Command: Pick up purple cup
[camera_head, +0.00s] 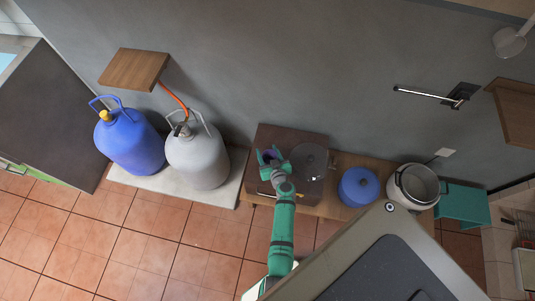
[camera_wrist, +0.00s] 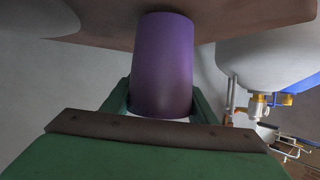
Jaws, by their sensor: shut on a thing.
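The purple cup (camera_wrist: 163,65) fills the middle of the wrist view, between the two green fingers of my gripper (camera_wrist: 160,108). My gripper is shut on it. The cup's far end overlaps the brown surface (camera_wrist: 100,28) at the top of that view; I cannot tell whether it touches it. Only a small dark purple patch of the cup shows there, mostly hidden by the gripper.
A blue pot (camera_head: 358,187) and a white pot (camera_head: 418,184) stand further right. A grey gas cylinder (camera_head: 199,158) and a blue one (camera_head: 130,142) stand left. The wall is behind.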

